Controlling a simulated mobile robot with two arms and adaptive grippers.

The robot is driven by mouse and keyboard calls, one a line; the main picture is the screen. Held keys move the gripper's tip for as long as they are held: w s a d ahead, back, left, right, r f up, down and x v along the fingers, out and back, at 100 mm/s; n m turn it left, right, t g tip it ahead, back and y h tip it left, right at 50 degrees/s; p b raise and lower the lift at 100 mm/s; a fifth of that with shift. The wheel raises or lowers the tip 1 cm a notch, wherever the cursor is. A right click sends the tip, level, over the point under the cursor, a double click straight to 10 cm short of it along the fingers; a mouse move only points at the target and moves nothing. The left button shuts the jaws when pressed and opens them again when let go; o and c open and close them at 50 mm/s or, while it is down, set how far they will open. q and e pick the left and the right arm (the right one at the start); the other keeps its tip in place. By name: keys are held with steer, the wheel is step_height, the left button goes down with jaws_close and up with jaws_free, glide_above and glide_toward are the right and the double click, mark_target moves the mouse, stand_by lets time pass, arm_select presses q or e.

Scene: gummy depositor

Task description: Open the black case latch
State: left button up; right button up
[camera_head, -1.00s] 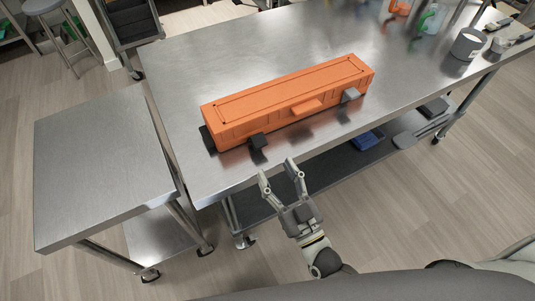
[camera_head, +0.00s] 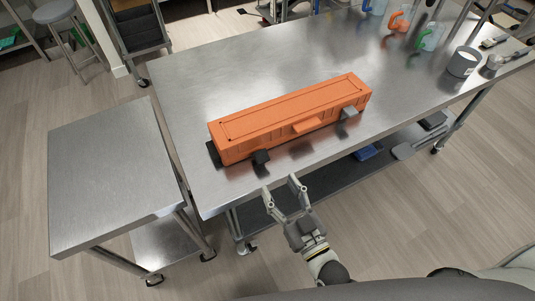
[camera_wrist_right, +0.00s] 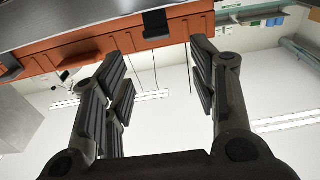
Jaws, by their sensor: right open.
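A long orange case (camera_head: 300,104) lies closed on the steel table. On its near side are a black latch (camera_head: 261,157) toward the left and a grey latch (camera_head: 347,113) toward the right, both sticking out. My right gripper (camera_head: 280,184) is open and empty, at the table's front edge, a short gap from the black latch. In the right wrist view, the open fingers (camera_wrist_right: 158,65) point up at the orange case (camera_wrist_right: 90,48). A dark latch (camera_wrist_right: 156,24) shows between and beyond them, untouched. My left gripper is not in view.
The steel table (camera_head: 210,75) is clear behind the case. A lower side table (camera_head: 110,170) stands at left. A blue item (camera_head: 367,152) lies on the shelf below.

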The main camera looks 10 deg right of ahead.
mark_target(262, 156)
steer(key=shift+g, duration=0.3)
steer(key=p+x, duration=0.1)
steer(key=x, duration=0.4)
steer(key=p+x, duration=0.1)
steer(key=x, duration=0.5)
steer(key=shift+w+d+r+p, duration=0.15)
steer(key=shift+w+r+p, duration=0.1)
steer(key=shift+p, duration=0.15)
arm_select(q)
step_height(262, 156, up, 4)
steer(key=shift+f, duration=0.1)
